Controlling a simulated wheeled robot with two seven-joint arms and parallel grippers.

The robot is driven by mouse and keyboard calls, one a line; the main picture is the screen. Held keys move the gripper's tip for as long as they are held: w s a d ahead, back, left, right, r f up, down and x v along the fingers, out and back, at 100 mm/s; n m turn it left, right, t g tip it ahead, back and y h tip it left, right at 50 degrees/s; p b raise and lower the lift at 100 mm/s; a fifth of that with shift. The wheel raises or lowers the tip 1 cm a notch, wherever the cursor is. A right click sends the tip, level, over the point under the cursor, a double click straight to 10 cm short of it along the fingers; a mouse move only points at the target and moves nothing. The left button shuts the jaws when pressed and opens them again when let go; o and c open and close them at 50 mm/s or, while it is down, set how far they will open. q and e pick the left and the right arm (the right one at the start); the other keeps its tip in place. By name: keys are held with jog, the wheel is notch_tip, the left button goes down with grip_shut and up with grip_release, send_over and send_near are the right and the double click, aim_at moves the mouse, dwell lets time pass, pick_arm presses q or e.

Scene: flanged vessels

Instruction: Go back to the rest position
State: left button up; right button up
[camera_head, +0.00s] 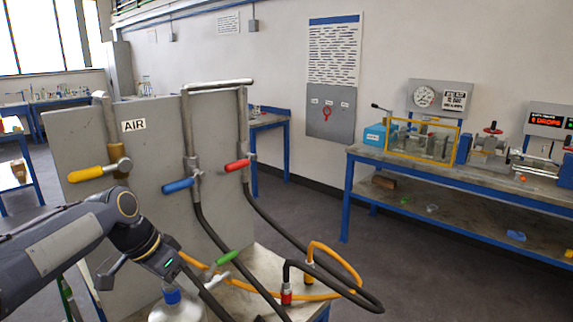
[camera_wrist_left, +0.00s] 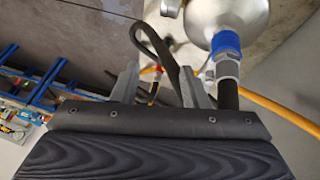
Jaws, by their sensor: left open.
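My left gripper (camera_head: 192,275) reaches in from the left, low in front of the grey AIR panel (camera_head: 150,150). In the left wrist view its two fingers (camera_wrist_left: 160,88) stand apart with nothing clearly held between them. A silvery vessel (camera_head: 178,311) with a blue collar (camera_head: 172,295) is just below the gripper. In the left wrist view, the vessel (camera_wrist_left: 222,12) and blue collar (camera_wrist_left: 226,43) lie beyond the right finger, close to it; whether they touch I cannot tell. My right gripper is not in view.
The panel carries a yellow valve handle (camera_head: 86,174), a blue one (camera_head: 178,186) and a red one (camera_head: 237,165). Black hoses (camera_head: 290,238) and an orange hose (camera_head: 340,262) loop over the table. A bench (camera_head: 470,178) with equipment stands right; the floor between is clear.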

pick_arm(q)
jog(key=s+f+n+t, duration=0.1)
jog(key=s+f+n, duration=0.3)
jog(key=s, duration=0.8)
jog(key=s+f+n+t, duration=0.2)
jog(key=s+f+n, duration=0.2)
jog(key=s, duration=0.9)
jog(key=shift+s+d+n+y, duration=0.3)
